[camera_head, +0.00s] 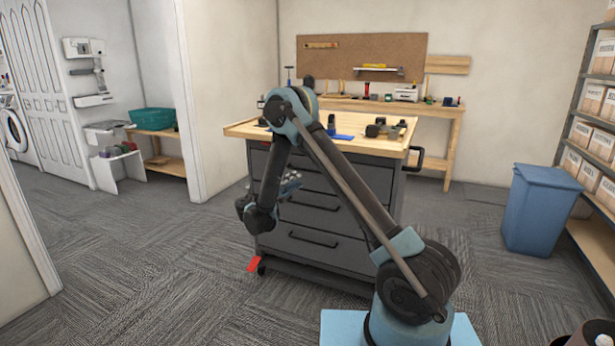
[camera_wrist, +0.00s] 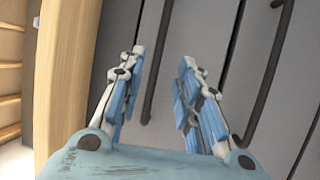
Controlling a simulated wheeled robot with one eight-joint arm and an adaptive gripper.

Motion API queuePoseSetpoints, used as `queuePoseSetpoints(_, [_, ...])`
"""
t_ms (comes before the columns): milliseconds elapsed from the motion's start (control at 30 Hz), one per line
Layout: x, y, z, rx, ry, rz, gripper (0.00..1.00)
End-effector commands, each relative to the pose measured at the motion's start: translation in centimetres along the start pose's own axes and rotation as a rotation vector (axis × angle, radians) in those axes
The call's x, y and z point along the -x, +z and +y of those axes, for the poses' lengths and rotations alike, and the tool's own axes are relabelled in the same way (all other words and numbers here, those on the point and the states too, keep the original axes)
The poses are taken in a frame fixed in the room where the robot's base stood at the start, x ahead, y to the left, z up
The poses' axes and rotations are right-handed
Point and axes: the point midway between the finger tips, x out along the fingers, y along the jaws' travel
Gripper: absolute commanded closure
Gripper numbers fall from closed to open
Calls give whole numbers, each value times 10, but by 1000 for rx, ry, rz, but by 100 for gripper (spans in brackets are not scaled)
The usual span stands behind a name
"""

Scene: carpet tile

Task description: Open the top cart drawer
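The dark grey tool cart with a wooden top (camera_head: 250,130) stands in the middle of the head view. Its top drawer (camera_head: 312,168) appears shut and is partly hidden behind my arm. My gripper (camera_head: 290,184) is in front of the cart's upper front. In the wrist view my gripper (camera_wrist: 163,56) is open, with blue-padded fingers apart. The dark bar handle of the top drawer (camera_wrist: 158,60), nearest the wooden edge, shows in the gap between the fingers. I cannot tell whether it lies between them in depth or touches them.
A lower drawer's handle (camera_wrist: 267,85) runs to the right of my fingers. Tools lie on the cart top. A blue bin (camera_head: 540,210) and a shelf of boxes (camera_head: 590,130) stand at right. A workbench (camera_head: 440,110) is behind. Carpet at left is clear.

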Motion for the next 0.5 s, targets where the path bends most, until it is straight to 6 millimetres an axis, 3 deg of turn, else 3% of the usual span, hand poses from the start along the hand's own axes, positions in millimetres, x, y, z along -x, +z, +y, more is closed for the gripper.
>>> queuePoseSetpoints(300, [-56, 0, 0, 0, 0, -2, 68])
queuePoseSetpoints(500, [-78, 0, 0, 0, 0, -1, 68])
